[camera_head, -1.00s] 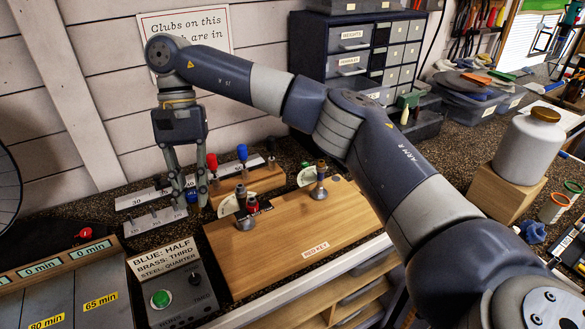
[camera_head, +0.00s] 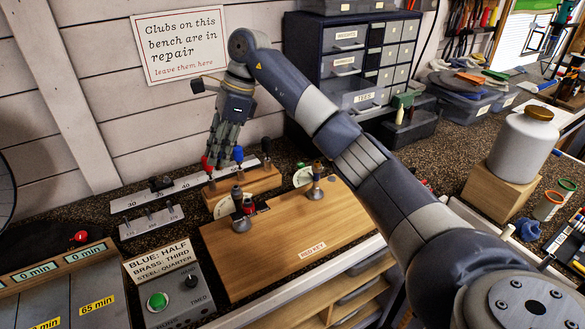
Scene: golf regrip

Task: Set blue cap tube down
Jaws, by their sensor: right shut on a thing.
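My right gripper (camera_head: 222,164) reaches down over the small wooden stand (camera_head: 252,183) near the wall. Its fingers are closed together, and what lies between them is mostly hidden by the fingers. A blue cap (camera_head: 238,155) shows just right of the fingertips, and a red cap (camera_head: 208,165) just left of them, both above the stand. I cannot tell whether the fingers touch either cap. My left gripper is out of view.
A wooden board (camera_head: 290,235) marked RED KEY holds metal-based fittings in front of the stand. A ruler rail (camera_head: 140,198) and a slotted rack (camera_head: 150,223) lie left. A timer box (camera_head: 172,290) stands front left. A drawer cabinet (camera_head: 350,60) stands behind.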

